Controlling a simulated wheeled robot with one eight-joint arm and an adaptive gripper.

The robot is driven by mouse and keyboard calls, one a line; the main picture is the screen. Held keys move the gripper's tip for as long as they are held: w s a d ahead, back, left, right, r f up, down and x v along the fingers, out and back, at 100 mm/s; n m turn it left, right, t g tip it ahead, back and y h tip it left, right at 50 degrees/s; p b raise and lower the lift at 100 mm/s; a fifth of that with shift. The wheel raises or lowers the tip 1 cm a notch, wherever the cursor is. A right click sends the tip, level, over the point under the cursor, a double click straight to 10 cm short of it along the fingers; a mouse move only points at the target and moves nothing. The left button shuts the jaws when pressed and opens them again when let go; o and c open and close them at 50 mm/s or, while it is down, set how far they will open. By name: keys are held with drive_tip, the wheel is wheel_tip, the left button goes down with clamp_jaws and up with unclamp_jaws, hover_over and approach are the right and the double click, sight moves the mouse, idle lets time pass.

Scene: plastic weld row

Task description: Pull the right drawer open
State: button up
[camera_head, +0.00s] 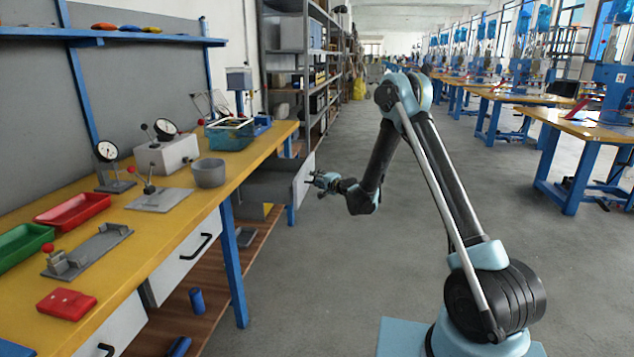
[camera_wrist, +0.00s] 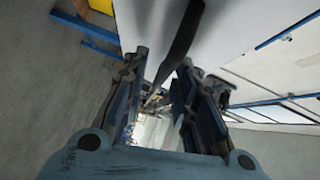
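The right drawer (camera_head: 302,182), at the far end of the yellow workbench, stands pulled out. Its grey box shows behind the light front panel in the head view. My gripper (camera_head: 322,181) is at the outer side of that front. In the wrist view my gripper (camera_wrist: 164,60) has its two fingers apart, with a clear gap between them. A dark bar handle (camera_wrist: 181,45) runs into this gap, closer to the right finger, and the white drawer front (camera_wrist: 235,35) lies behind it. I see no firm grip on the handle.
The yellow workbench (camera_head: 165,235) carries red and green trays, dial gauges and a grey bowl (camera_head: 208,173). Two more drawers with black handles are shut, one (camera_head: 185,257) in the middle. A blue bench leg (camera_head: 233,265) stands between.

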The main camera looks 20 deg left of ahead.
drive_tip(key=shift+s, duration=0.25)
drive_tip(key=v, duration=1.1)
drive_tip(key=shift+d, duration=0.4)
drive_tip(key=shift+s, duration=0.1)
drive_tip(key=shift+r, duration=0.1)
